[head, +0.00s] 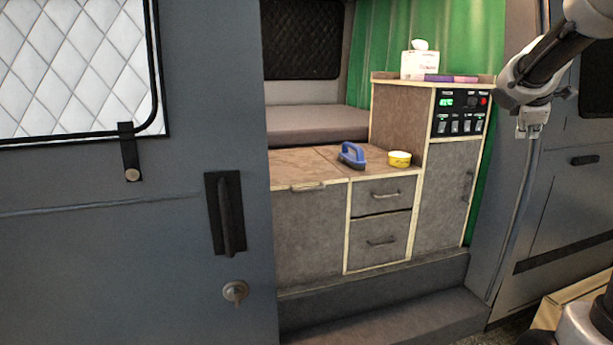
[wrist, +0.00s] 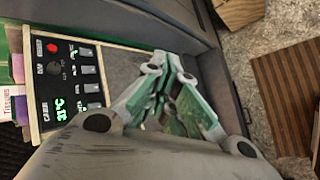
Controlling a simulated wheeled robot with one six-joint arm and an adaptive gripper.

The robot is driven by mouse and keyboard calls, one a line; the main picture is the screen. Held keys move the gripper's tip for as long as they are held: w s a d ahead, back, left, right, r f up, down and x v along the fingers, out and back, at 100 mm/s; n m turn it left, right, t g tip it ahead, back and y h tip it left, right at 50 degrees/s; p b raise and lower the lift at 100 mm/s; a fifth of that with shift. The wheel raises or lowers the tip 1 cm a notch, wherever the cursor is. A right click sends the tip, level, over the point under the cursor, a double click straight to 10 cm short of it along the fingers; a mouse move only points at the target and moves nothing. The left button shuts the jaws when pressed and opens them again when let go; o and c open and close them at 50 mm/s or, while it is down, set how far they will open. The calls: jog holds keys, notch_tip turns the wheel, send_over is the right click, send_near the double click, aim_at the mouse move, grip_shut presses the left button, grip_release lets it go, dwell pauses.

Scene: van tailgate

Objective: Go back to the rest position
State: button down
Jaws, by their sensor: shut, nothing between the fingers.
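My gripper (wrist: 168,98) shows in the wrist view with its fingers together and nothing between them. In the head view my arm comes in from the upper right, and my gripper (head: 529,130) hangs pointing down, to the right of the control panel (head: 462,113). The panel also shows in the wrist view (wrist: 70,80), to the left of the fingers, with a red button, switches and a green lit display. I cannot tell whether the fingers touch anything; they look free in the air.
A blue brush (head: 351,155) and a yellow tub (head: 400,159) stand on the low counter. A tissue box (head: 419,64) sits on the tall cabinet. The sliding door (head: 130,240) fills the left. A wooden crate (head: 565,303) is at lower right. A slatted wooden thing (wrist: 285,95) lies on the ground.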

jog(key=s+a+f+m+g+y, duration=0.1)
jog(key=s+a+f+m+y, duration=0.1)
jog(key=s+a, duration=0.4)
jog(key=s+a+f+m+g+y, duration=0.1)
jog(key=s+a+f+m, duration=0.4)
jog(key=s, duration=1)
jog(key=s+a+f+m+y, duration=0.3)
jog(key=s+a+f+m, duration=0.1)
jog(key=s+a, duration=0.5)
jog(key=shift+s+a+m+g, duration=0.2)
jog(key=shift+s+m+g, duration=0.2)
jog(key=shift+s+m, duration=0.25)
